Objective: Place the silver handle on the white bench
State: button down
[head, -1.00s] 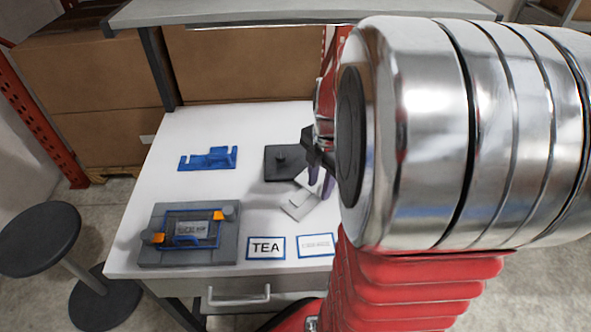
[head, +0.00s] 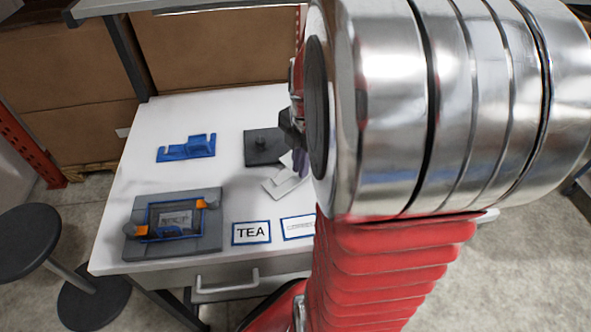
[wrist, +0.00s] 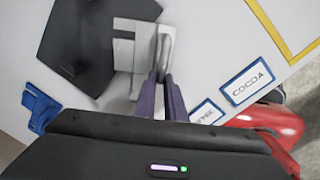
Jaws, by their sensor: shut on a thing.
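The silver handle (wrist: 166,46) is a narrow, rounded upright bar beside a pale grey flat piece; I cannot tell whether they are joined. My gripper (wrist: 162,78) has purple fingers, shut on the handle's near end in the wrist view. In the head view my gripper (head: 300,162) is partly hidden behind my arm, and the pale piece (head: 284,185) shows just below it. The white bench (head: 215,115) lies underneath. I cannot tell whether the handle touches the bench top.
A dark square plate with a knob (head: 265,147) lies close behind the gripper. A blue bracket (head: 187,148) is at the back left. A grey fixture with a blue-framed window (head: 213,235) is at the front left. The TEA label (head: 251,233) and COCOA label (wrist: 246,82) lie near the front.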

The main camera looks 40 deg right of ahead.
dwell(0.4)
notch_tip(320, 180, up, 10)
dwell(0.6)
dwell(0.5)
